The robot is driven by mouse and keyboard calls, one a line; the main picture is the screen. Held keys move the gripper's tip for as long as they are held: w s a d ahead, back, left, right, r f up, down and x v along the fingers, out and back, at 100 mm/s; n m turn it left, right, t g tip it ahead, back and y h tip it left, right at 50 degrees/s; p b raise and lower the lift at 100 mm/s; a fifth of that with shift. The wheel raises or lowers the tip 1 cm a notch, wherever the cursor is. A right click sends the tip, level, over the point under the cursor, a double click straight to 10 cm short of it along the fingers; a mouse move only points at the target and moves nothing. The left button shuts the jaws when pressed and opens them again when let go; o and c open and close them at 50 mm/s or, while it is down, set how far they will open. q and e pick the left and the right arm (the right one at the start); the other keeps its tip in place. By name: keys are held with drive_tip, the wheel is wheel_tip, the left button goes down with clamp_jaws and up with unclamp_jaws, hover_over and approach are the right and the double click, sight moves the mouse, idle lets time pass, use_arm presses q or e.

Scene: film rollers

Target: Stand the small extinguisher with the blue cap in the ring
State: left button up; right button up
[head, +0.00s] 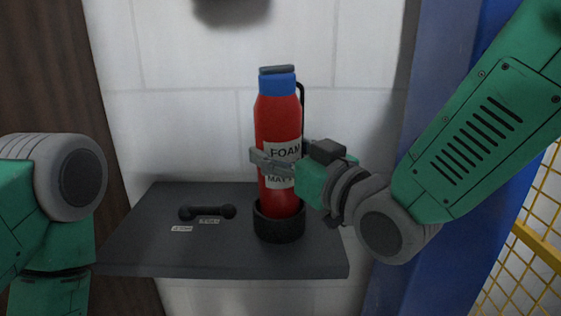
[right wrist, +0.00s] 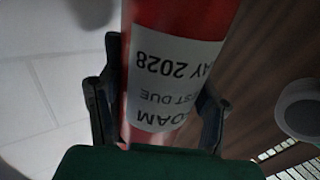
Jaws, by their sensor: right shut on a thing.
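The small red extinguisher (head: 278,125) with the blue cap (head: 277,83) stands about upright on the grey shelf. Its lower end is inside the black ring (head: 279,225); whether it touches the bottom is hidden by the ring wall. My right gripper (head: 268,160) is shut around its middle, across the white label. In the right wrist view the red body (right wrist: 180,22) lies between both fingers (right wrist: 158,115). My left arm shows at the left edge of the head view, but its gripper is out of sight.
The grey shelf (head: 140,235) holds a black handle-like piece (head: 207,212) and two small labels left of the ring. A white block wall is behind. A blue post (head: 400,230) and yellow mesh (head: 525,240) stand at right. The left front of the shelf is clear.

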drive_tip(key=o, duration=1.6)
wheel_tip(320, 180, down, 2)
drive_tip(key=shift+f+h, duration=0.1)
drive_tip(key=shift+h, duration=0.2)
drive_tip(key=shift+o, duration=0.5)
drive_tip(key=shift+w, duration=0.3)
drive_tip(key=shift+r, duration=0.35)
drive_tip(key=shift+s+d, duration=0.1)
drive_tip(key=shift+s, duration=0.1)
drive_tip(key=p+v, duration=1.1)
drive_tip(key=p, duration=0.5)
drive_tip(key=shift+s+d, duration=0.3)
drive_tip(key=shift+d, duration=0.05)
